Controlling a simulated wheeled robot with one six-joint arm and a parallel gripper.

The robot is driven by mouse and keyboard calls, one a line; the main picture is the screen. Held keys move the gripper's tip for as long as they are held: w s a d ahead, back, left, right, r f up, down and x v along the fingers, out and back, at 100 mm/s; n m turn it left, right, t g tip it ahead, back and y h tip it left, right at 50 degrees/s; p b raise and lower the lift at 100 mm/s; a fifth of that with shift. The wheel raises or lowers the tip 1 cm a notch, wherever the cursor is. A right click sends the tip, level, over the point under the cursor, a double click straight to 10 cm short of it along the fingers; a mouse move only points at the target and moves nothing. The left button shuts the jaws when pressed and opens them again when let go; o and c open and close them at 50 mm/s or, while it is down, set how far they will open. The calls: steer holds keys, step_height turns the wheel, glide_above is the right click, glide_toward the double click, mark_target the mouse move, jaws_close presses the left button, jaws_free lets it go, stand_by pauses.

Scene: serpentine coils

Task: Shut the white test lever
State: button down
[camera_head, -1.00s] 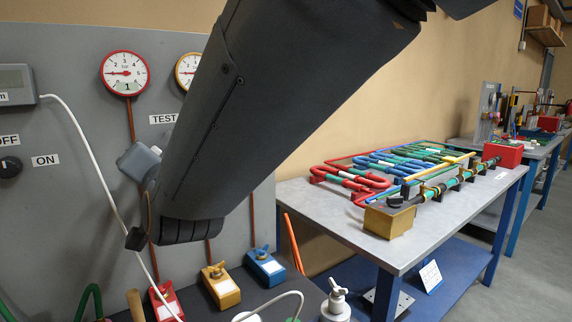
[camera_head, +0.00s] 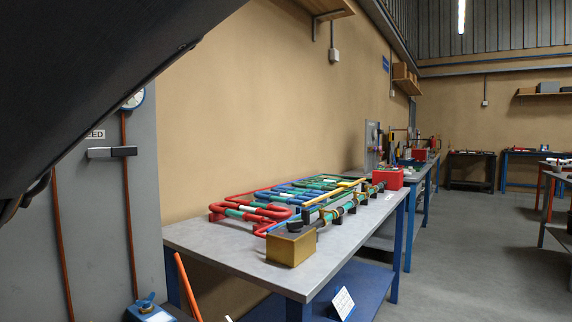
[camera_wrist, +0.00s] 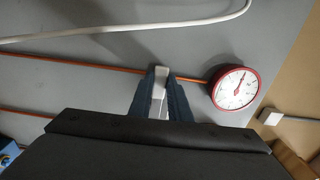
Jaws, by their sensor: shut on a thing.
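The white lever (camera_wrist: 159,82) shows in the wrist view as a short pale bar in front of the grey panel (camera_wrist: 90,92). My gripper (camera_wrist: 160,74) has its two dark fingers on either side of it and is shut on it. The fingers and the wrist body hide the lever's lower part. A red-rimmed gauge (camera_wrist: 235,88) is on the panel to the right of the fingers. In the head view the lever and my gripper are not visible; my dark arm covers the upper left.
A dark grey handle (camera_head: 112,152) under a partly hidden label sits on the panel. A blue valve block (camera_head: 150,312) is below it. A table (camera_head: 205,238) with coloured coils stands to the right. A white hose (camera_wrist: 130,28) crosses the wrist view above the fingers.

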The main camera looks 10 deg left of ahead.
steer(key=shift+r, duration=0.15)
stand_by(0.3)
steer(key=c, duration=1.6)
jaws_free()
steer(key=shift+c, duration=0.2)
steer(key=v, duration=0.7)
steer(key=shift+d+b, duration=0.35)
steer(key=shift+b, duration=0.05)
steer(key=shift+s, duration=0.15)
